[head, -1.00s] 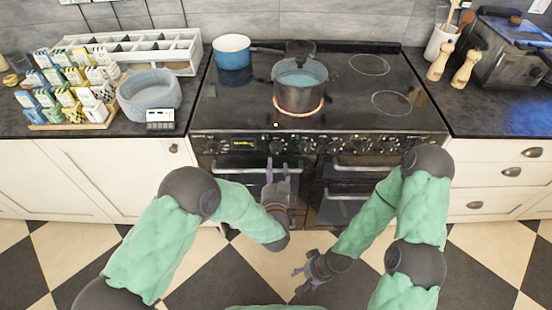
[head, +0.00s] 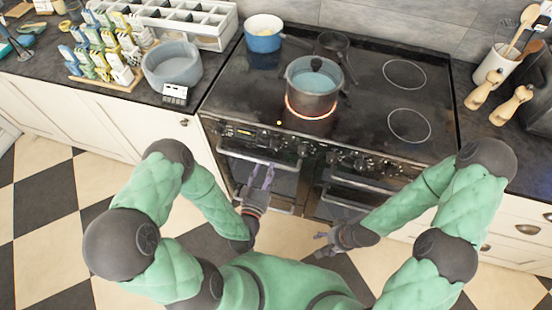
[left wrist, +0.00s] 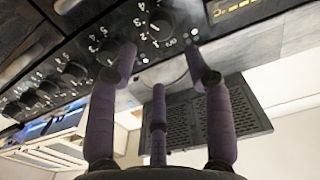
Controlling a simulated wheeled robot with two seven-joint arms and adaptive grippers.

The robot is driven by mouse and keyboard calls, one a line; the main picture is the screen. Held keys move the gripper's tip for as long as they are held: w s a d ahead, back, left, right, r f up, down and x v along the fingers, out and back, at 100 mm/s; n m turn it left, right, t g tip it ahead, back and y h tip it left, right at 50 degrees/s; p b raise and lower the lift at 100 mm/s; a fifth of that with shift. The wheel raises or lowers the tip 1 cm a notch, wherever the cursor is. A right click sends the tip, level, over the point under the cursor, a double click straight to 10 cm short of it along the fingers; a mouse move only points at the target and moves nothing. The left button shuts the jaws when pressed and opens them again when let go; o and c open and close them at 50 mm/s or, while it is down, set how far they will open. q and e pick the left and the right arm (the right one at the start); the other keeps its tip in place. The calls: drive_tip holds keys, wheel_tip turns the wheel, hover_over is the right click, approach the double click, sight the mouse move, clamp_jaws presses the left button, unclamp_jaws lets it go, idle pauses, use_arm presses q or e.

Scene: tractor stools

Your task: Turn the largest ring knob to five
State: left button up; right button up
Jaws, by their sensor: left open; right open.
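The black stove has a row of dark knobs (head: 345,158) with white numbers along its front panel. One ring glows red (head: 318,114) under a grey pot (head: 312,88). Which ring is largest is not clear, as the pots hide some. My left gripper (head: 263,172) is open, its purple fingers below the left part of the panel. In the left wrist view a knob (left wrist: 160,24) shows beyond and between the open fingertips, apart from them as far as I can tell. Its pointer setting is not clearly readable. My right gripper (head: 322,242) is open and empty, low before the oven.
Oven handles (head: 259,154) jut out below the knobs. A grey bowl (head: 172,66) stands on the left counter. The tiled floor is clear.

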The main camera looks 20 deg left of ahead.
sight(274, 148)
use_arm(q)
drive_tip(key=shift+w+d, duration=0.1)
drive_tip(key=shift+w, duration=4.75)
drive_tip(key=shift+s, duration=0.1)
drive_tip(key=c, duration=0.8)
